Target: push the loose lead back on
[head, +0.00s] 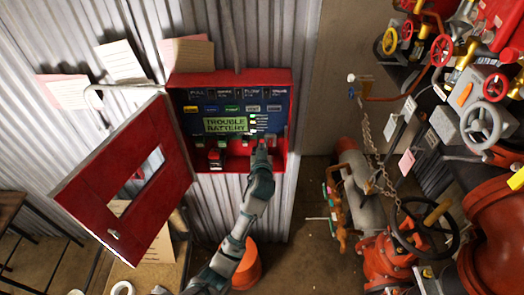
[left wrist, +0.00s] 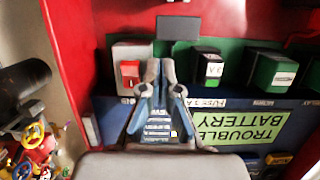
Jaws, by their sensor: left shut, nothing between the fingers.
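A red alarm panel (head: 291,115) hangs open on the corrugated wall, with its red door (head: 120,185) swung to the left. Its green display (head: 226,125) reads TROUBLE BATTERY. A dark block with a red part (head: 216,158) sits low in the box. My left gripper (head: 262,147) is at the lower right of the box. In the left wrist view the panel is upside down, and my left gripper (left wrist: 159,68) is shut and empty before a row of terminal blocks. A red piece (left wrist: 130,73) sits on a pale block beside the fingers. I cannot make out the loose lead. My right gripper is not in view.
Pipes and red and yellow valve wheels (head: 484,125) crowd the right side, with a hanging chain (head: 368,140). An orange bucket (head: 247,268) stands on the floor below the panel. Papers (head: 120,60) hang on the wall at upper left.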

